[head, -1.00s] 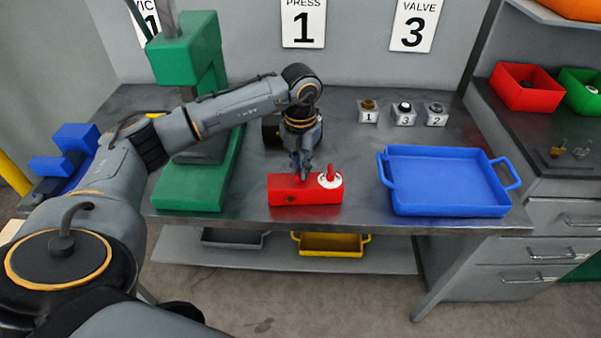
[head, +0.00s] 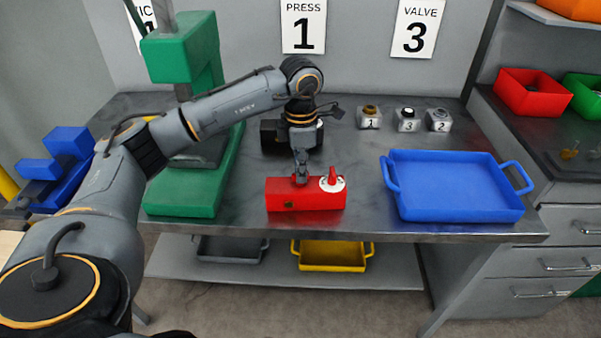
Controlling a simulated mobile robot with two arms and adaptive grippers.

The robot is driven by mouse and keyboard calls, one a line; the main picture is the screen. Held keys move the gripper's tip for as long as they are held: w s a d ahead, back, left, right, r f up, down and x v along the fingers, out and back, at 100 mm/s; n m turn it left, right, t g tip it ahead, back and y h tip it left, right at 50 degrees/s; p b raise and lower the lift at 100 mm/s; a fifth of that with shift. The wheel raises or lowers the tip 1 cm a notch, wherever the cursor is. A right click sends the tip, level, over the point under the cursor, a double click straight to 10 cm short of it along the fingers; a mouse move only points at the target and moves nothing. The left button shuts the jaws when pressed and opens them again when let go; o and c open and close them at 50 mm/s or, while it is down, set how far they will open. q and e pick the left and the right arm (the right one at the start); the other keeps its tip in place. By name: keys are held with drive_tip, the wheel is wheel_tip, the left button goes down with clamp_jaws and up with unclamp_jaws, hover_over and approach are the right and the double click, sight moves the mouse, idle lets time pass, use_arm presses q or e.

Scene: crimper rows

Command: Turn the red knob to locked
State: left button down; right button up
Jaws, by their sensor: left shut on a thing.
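A red box (head: 300,202) sits near the front edge of the workbench. The red knob (head: 332,176) stands upright on a round white dial at the right end of its top. My left gripper (head: 301,180) comes down from above onto the box top, left of the dial and apart from the knob. Its fingers are close together, shut on a part of the red box; the fingers hide what lies between them. Any markings on the dial are too small to read. My right gripper is not in view.
A blue tray (head: 455,190) lies to the right of the box. Numbered valve blocks (head: 408,122) stand behind it. A green press (head: 185,190) stands on the left. A dark object (head: 271,133) sits behind my left wrist.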

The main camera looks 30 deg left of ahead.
use_arm(q)
drive_tip(key=shift+m, duration=0.6)
drive_tip(key=shift+r+b, duration=0.1)
drive_tip(key=shift+b, duration=0.2)
drive_tip(key=c, duration=1.4)
unclamp_jaws()
drive_tip(key=shift+r, duration=0.1)
wheel_tip(320, 180, up, 12)
